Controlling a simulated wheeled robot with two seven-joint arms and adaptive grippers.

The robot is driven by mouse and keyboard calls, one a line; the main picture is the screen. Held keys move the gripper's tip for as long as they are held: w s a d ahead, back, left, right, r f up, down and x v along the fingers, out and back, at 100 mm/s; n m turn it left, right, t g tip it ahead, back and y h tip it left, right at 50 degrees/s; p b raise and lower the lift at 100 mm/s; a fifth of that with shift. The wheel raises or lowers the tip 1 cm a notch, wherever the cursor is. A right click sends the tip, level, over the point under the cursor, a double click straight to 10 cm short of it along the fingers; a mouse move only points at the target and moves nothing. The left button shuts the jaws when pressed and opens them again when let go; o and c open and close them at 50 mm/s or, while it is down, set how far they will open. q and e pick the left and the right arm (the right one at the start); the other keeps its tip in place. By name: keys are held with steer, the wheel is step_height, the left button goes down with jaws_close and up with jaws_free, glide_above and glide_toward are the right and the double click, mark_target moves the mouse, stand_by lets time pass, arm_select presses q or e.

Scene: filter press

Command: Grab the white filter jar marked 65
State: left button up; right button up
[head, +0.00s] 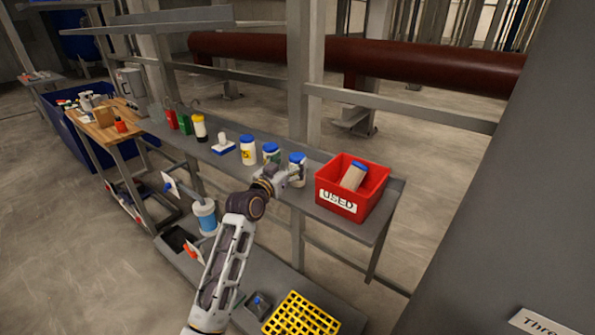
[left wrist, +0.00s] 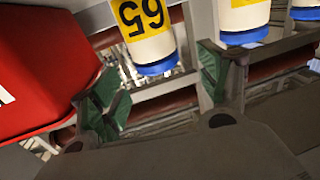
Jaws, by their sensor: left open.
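The white jar marked 65 (left wrist: 146,42), with a yellow label and blue lid, appears upside down in the left wrist view. It stands between the green-padded fingers of my left gripper (left wrist: 158,85) in the picture, with gaps on both sides. In the head view it matches the blue-lidded jar (head: 297,168) nearest the red bin; its number cannot be read there. My left gripper (head: 284,178) is open and empty, close to this jar, and partly covers its lower part. My right gripper is not in view.
The red bin marked USED (head: 366,207) holds a jar and stands right of the jar row. Two more blue-lidded jars (head: 271,153) (head: 248,150) stand to the left on the grey shelf (head: 225,160). A yellow grid (head: 300,315) lies on the lower shelf.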

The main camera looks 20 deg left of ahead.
mark_target(293, 161)
arm_select(q)
steer(key=shift+w, duration=0.15)
steer(key=shift+w+d+f, duration=0.1)
steer(key=shift+w+d, duration=0.1)
steer(key=shift+w, duration=0.35)
steer(key=shift+w+d+f, duration=0.1)
steer(key=shift+w+d, duration=0.05)
steer(key=shift+w, duration=0.55)
steer(key=shift+w+d, duration=0.15)
steer(key=shift+w, duration=0.55)
steer(key=shift+w+d, duration=0.1)
steer(key=shift+w, duration=0.3)
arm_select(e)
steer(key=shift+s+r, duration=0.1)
arm_select(q)
steer(key=c, duration=1.2)
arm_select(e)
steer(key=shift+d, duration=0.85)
